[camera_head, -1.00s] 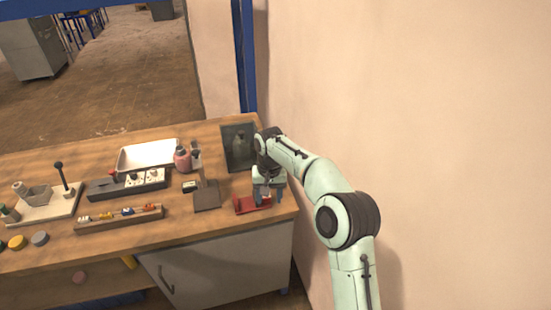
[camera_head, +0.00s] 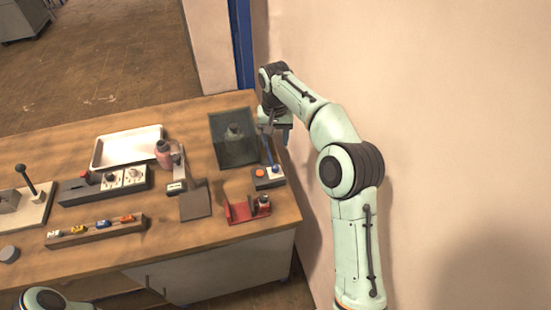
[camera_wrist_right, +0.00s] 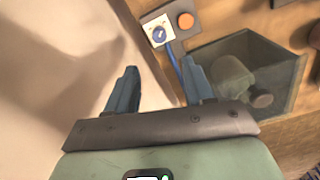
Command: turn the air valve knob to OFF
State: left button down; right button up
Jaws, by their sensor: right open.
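The air valve knob (camera_head: 273,169) is a small blue knob on a grey box (camera_head: 267,181) at the table's right edge, beside an orange button (camera_head: 259,173). In the right wrist view the knob (camera_wrist_right: 158,34) sits on a white dial plate, with the orange button (camera_wrist_right: 185,20) next to it. The dial's markings are too small to read. My right gripper (camera_head: 277,134) is open and empty, behind and above the box; its two blue fingers (camera_wrist_right: 160,66) point toward the knob without touching it. My left gripper is out of view.
A dark transparent case (camera_head: 233,137) with a bottle-like object stands left of the gripper. A blue hose (camera_head: 267,150) runs beside it to the box. A red holder (camera_head: 240,212) lies in front. The wall (camera_head: 420,120) is close on the right.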

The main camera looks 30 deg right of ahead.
aim_at(275, 166)
jog(key=f+b, duration=0.2)
jog(key=f, duration=1)
jog(key=shift+s, duration=0.2)
jog(key=shift+f, duration=0.45)
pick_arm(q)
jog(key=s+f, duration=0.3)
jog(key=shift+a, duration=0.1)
pick_arm(e)
grip_shut()
